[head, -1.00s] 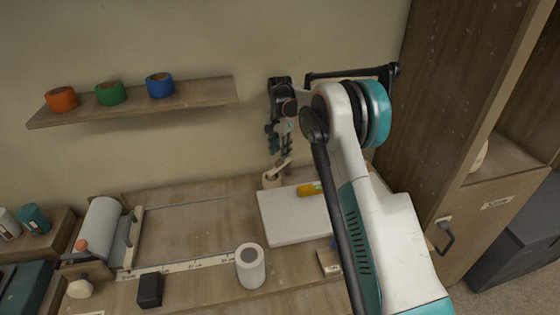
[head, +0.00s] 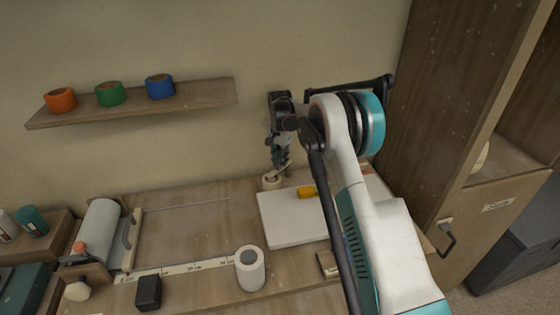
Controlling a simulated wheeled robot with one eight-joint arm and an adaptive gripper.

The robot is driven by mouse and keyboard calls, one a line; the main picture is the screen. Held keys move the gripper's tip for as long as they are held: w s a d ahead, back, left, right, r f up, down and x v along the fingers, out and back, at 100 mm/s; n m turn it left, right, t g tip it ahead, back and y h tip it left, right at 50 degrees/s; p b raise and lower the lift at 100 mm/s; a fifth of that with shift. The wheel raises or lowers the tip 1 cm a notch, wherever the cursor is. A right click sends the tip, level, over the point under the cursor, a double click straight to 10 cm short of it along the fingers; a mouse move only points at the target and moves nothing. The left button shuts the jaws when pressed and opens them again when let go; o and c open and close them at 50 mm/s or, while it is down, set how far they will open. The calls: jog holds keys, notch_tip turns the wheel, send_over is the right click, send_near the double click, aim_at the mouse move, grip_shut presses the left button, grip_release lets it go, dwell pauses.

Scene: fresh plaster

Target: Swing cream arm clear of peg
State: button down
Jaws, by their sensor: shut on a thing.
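My gripper (head: 278,162) points down at the back of the workbench, by the wall. It is shut on the small cream arm (head: 281,172), whose held end is partly hidden by the fingers. The cream arm lies slanted over a short cream round base (head: 271,183) behind the white board's left back corner. I cannot make out the peg apart from this base, nor whether the arm touches it.
A white board (head: 290,222) with a yellow-orange object (head: 307,192) lies close in front of my gripper. A white roll (head: 250,268) stands nearer. A shelf (head: 150,113) with three tape rolls is on the wall at left. A tall wooden cabinet (head: 455,110) stands right.

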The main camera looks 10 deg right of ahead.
jog(key=shift+d, duration=0.1)
jog(key=shift+s+d+n+b, duration=0.25)
jog(key=shift+d+n, duration=0.7)
jog(key=shift+n, duration=1.55)
jog(key=shift+s+d+n+b, duration=0.25)
jog(key=shift+d+n, duration=0.7)
jog(key=shift+n, duration=1.55)
jog(key=shift+s+d+n+b, duration=0.25)
jog(key=shift+d+n, duration=0.7)
jog(key=shift+n, duration=1.55)
jog(key=c, duration=1.6)
grip_release()
jog(key=shift+c, duration=0.2)
notch_tip(320, 180, up, 12)
